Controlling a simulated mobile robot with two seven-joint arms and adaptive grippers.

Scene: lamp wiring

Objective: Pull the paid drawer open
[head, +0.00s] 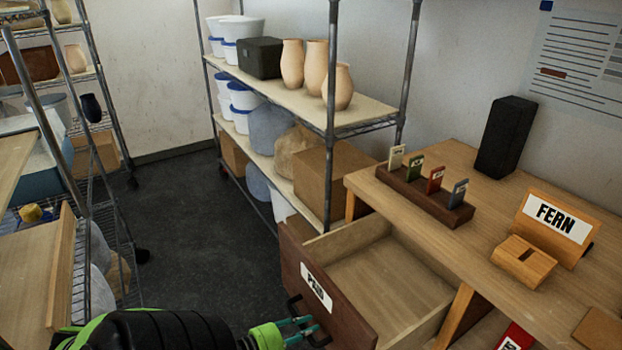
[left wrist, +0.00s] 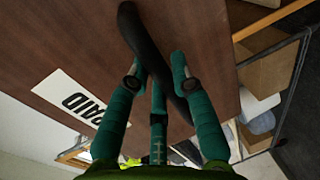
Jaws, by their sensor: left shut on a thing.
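The paid drawer (head: 375,272) stands pulled out from the desk, and its inside looks empty. Its dark brown front carries a white label reading PAID (head: 316,287); the label also shows in the left wrist view (left wrist: 72,105). The black handle (left wrist: 150,55) is on the drawer front. My left gripper (head: 300,330) is at the handle at the bottom of the head view. In the left wrist view its teal fingers (left wrist: 160,80) are shut around the handle. My right gripper is in neither view.
The desk (head: 480,215) holds a rack of coloured tags (head: 425,195), a black box (head: 505,137) and a FERN sign (head: 553,220). A wire shelf (head: 333,130) with pots and tubs stands behind the drawer. Dark floor (head: 200,230) is clear left of the drawer.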

